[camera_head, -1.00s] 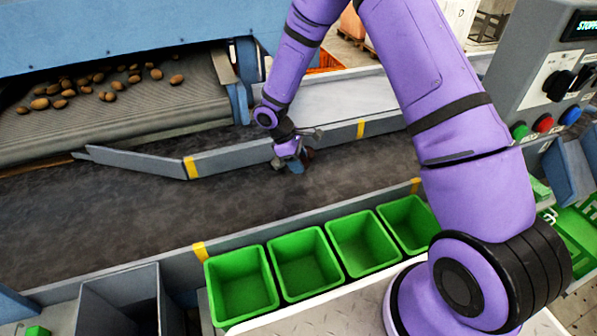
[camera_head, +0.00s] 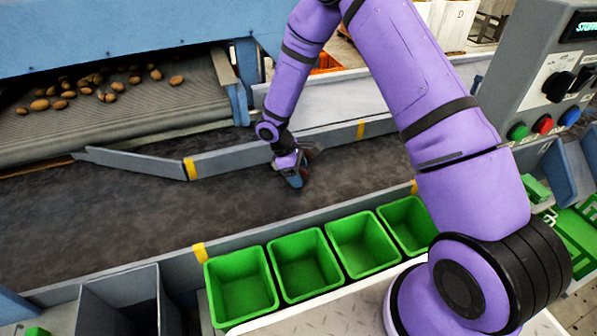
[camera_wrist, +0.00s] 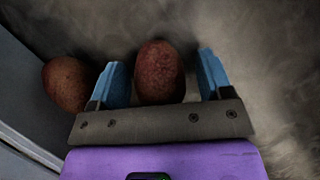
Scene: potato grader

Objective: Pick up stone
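My gripper (camera_head: 294,181) is low over the dark belt (camera_head: 230,205) near its far guide rail. In the wrist view, my gripper (camera_wrist: 162,60) is open, with a blue finger on either side of an oval reddish-brown lump (camera_wrist: 160,72). A gap shows between the lump and each finger. A second rounder reddish-brown lump (camera_wrist: 66,83) lies outside the left finger, close to the grey rail. I cannot tell for sure whether either one is a stone or a potato. The head view mostly hides the lumps behind my gripper.
The grey guide rail (camera_head: 235,157) runs close behind my gripper. Several green bins (camera_head: 240,282) stand along the near side of the belt. Several potatoes lie on the upper conveyor (camera_head: 170,105) at the left. A control box (camera_head: 545,85) stands at the right.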

